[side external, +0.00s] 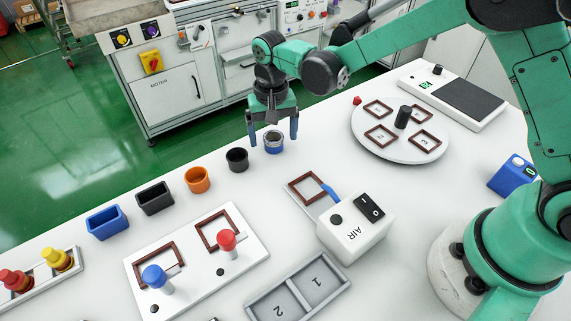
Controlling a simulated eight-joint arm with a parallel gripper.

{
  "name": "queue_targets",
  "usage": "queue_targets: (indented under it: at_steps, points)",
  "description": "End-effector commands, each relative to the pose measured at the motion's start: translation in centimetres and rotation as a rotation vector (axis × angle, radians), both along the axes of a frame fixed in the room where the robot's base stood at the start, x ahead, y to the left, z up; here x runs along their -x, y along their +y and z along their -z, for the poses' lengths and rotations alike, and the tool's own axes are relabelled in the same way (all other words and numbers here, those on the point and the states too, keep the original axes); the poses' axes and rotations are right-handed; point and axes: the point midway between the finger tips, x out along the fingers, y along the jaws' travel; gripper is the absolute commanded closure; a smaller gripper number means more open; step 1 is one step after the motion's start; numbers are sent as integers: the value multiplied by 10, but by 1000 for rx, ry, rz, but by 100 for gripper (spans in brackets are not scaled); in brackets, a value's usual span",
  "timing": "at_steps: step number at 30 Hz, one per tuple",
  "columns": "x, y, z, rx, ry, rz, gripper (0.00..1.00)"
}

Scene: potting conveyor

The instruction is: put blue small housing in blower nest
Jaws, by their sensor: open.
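The blue small housing (273,148) is a short round cup with a grey inside, standing upright on the white table near its back edge, at the end of a row of housings. My gripper (272,137) is open and points down over it, one blue-tipped finger on each side. I cannot tell whether a finger touches it. The blower nest (295,184) is a dark red-brown square frame on a light plate. It appears empty. It lies beside the white AIR box (352,232), whose blue nozzle (329,191) points at it.
To the left stand a black round housing (237,160), an orange one (197,180), and black and blue rectangular ones. A white fixture (192,278) with blue and red knobs is in front. A round turntable (369,147) with several nests is right. Table between housing and nest is clear.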

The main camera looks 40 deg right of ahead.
Motion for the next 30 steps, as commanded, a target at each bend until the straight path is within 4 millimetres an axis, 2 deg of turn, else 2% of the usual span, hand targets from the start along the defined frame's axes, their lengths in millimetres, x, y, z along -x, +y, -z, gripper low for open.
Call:
queue_targets:
  at_steps: [4,12,21,30]
  points:
    - [0,0,12,0,-1,0,13]
    - [0,0,14,0,-1,0,13]
    - [0,0,14,0,-1,0,98]
    - [0,0,12,0,-1,0,100]
